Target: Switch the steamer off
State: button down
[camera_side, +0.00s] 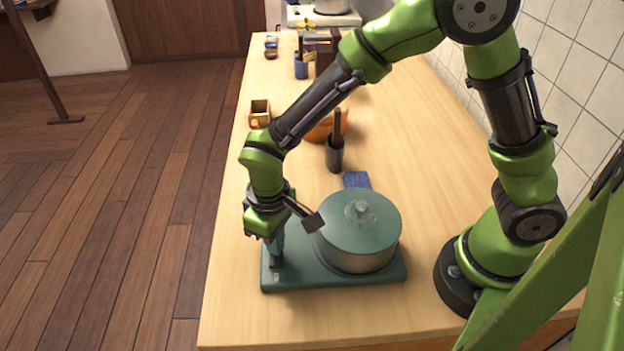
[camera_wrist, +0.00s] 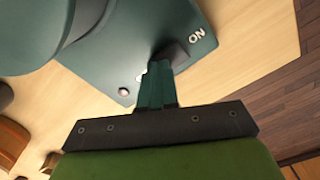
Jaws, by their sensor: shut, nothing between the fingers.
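The steamer stands on the near part of the counter. It has a flat dark green base (camera_side: 335,277) and a round lidded pot (camera_side: 357,225) on top. My gripper (camera_side: 276,258) points down at the left end of the base, beside the pot. In the wrist view its teal fingers (camera_wrist: 158,72) are shut together and empty. A dark switch block (camera_wrist: 174,54) sits right at the fingertips, next to a white "ON" label (camera_wrist: 197,33). I cannot tell whether the fingers touch the switch. A small reddish light (camera_wrist: 124,92) shows on the base; a white mark is partly hidden behind the fingers.
A small wooden box (camera_side: 260,112) stands near the left counter edge. The counter (camera_side: 420,150) is clear to the right of the cup.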

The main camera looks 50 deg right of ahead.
jog(key=shift+r, duration=3.5)
jog(key=shift+f, duration=0.1)
jog(key=shift+s+d+f, duration=0.1)
jog(key=shift+s+d, duration=0.1)
jog(key=shift+s, duration=0.35)
jog(key=s+d+r+m+t+y, duration=0.1)
jog(key=s+d+r+m+t, duration=0.2)
jog(key=d+r, duration=0.4)
jog(key=s+d+r+m+t+y, duration=0.1)
jog(key=s+d+r+m+t, duration=0.3)
jog(key=d+r, duration=0.3)
jog(key=d, duration=0.3)
jog(key=shift+s+r, duration=0.35)
jog(key=shift+s, duration=0.05)
